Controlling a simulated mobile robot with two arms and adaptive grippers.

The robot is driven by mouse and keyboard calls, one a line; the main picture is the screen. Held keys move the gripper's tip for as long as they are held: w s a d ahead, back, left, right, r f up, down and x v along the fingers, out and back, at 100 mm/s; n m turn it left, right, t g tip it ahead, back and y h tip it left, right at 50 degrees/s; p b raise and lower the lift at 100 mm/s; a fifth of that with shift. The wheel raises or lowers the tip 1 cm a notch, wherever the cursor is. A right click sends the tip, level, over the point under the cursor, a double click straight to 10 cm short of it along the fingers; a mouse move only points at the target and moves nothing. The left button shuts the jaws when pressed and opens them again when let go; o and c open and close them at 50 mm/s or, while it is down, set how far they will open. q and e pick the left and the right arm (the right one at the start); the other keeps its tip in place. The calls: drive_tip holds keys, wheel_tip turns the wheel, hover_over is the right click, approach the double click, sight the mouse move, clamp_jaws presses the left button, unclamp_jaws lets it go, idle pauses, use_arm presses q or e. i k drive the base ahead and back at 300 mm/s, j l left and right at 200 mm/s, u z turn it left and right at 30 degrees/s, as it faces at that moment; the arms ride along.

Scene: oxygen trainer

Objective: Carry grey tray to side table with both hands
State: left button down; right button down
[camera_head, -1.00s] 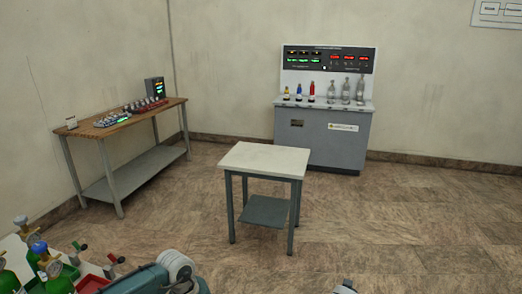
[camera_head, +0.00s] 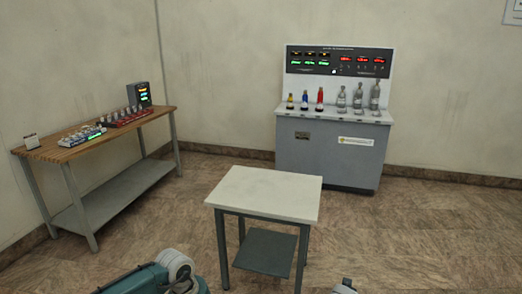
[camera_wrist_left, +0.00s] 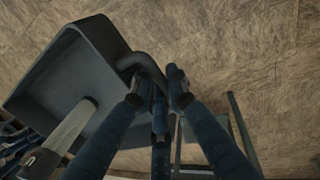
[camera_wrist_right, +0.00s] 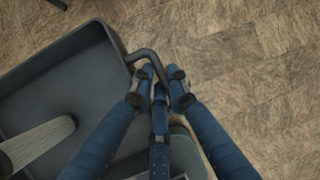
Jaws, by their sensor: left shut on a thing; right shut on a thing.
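The grey tray (camera_wrist_left: 85,62) shows in the left wrist view as a dark, deep tray with a bent handle (camera_wrist_left: 143,66) at its end. My left gripper (camera_wrist_left: 160,88) is shut on that handle. The tray also shows in the right wrist view (camera_wrist_right: 62,80), where my right gripper (camera_wrist_right: 158,88) is shut on its other handle (camera_wrist_right: 148,60). A long light object (camera_wrist_right: 38,143) lies in the tray. The small side table (camera_head: 265,193) with a pale top stands ahead in the head view, its top bare. The tray and both grippers are out of the head view.
A wooden workbench (camera_head: 100,140) with several small devices stands at the left wall. A grey console (camera_head: 330,150) with several bottles stands behind the side table. The tiled floor (camera_head: 420,235) on the right is clear.

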sight(269, 188)
drive_tip(key=i, duration=2.9)
drive_tip(key=z, duration=0.05)
